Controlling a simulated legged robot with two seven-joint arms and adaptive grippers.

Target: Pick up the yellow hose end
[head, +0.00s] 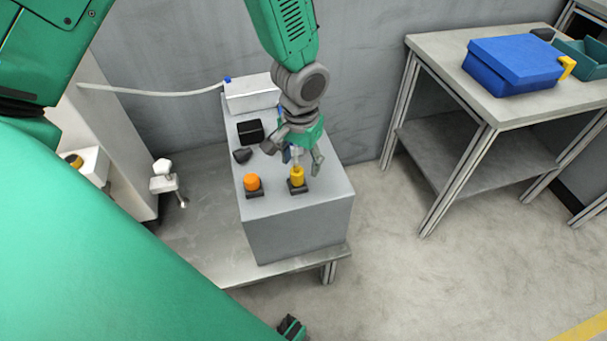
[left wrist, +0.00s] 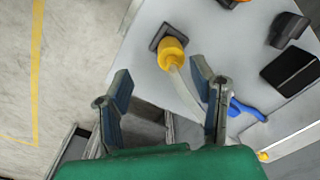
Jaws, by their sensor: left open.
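The yellow hose end (head: 297,176) stands upright in a dark square holder on top of the grey box, near its front right edge. In the left wrist view the yellow hose end (left wrist: 171,53) lies just beyond the fingertips, with a pale hose running from it behind the right-hand finger. My left gripper (head: 296,157) is above and slightly behind it, pointing down. Its fingers (left wrist: 163,78) are spread wide with nothing between the tips.
An orange knob (head: 252,183) stands left of the hose end on the grey box (head: 300,222). Black blocks (head: 250,131) and a white box (head: 251,93) sit farther back. A blue case (head: 513,64) lies on the table (head: 440,52) at right. Floor between is clear.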

